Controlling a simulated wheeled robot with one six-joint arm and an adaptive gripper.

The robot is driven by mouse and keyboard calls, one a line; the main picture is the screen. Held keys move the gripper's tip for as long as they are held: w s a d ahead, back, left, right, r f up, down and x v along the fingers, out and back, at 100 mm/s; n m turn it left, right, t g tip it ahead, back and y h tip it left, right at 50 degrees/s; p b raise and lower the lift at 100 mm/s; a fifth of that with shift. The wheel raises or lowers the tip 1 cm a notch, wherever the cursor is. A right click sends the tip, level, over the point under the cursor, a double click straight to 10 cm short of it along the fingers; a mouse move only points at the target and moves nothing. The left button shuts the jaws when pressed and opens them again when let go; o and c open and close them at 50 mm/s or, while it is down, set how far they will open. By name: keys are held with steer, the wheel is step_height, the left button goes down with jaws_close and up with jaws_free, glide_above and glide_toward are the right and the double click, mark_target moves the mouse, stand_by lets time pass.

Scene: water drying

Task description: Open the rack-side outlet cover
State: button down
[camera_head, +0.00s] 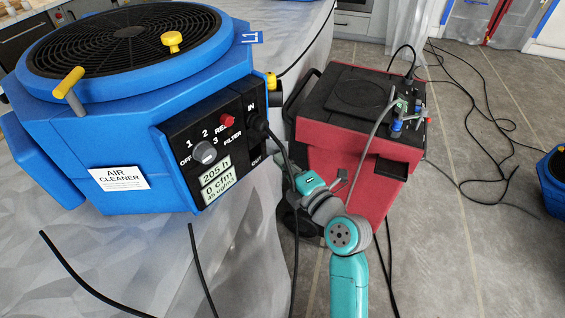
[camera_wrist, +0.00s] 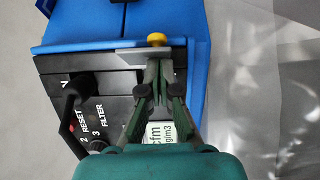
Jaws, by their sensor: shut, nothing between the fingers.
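The blue air cleaner (camera_head: 75,150) has a black control panel (camera_head: 178,150) marked IN and OUT; a black plug with a cord sits by IN. In the wrist view the panel (camera_wrist: 50,70) lies below my gripper (camera_wrist: 161,70). Its fingers are shut and empty, with tips close to a flat grey plate (camera_wrist: 128,57) at the panel edge, beside a yellow knob (camera_wrist: 157,39). I cannot tell if the tips touch the plate or if it is the outlet cover. In the head view my gripper (camera_head: 303,183) is beside the panel, its fingertips hard to make out.
A red and black machine (camera_head: 345,165) stands on the tiled floor (camera_head: 480,240) behind my arm. Several black cords cross the floor. Translucent sheeting (camera_head: 120,260) lies under the air cleaner. Another blue unit (camera_head: 553,180) is at the right edge. Open floor lies at the right.

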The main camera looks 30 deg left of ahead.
steer(key=w+n+g, duration=0.1)
steer(key=w, duration=0.1)
steer(key=shift+w+g+y, duration=0.3)
steer(key=shift+y, duration=0.1)
steer(key=shift+s, duration=0.1)
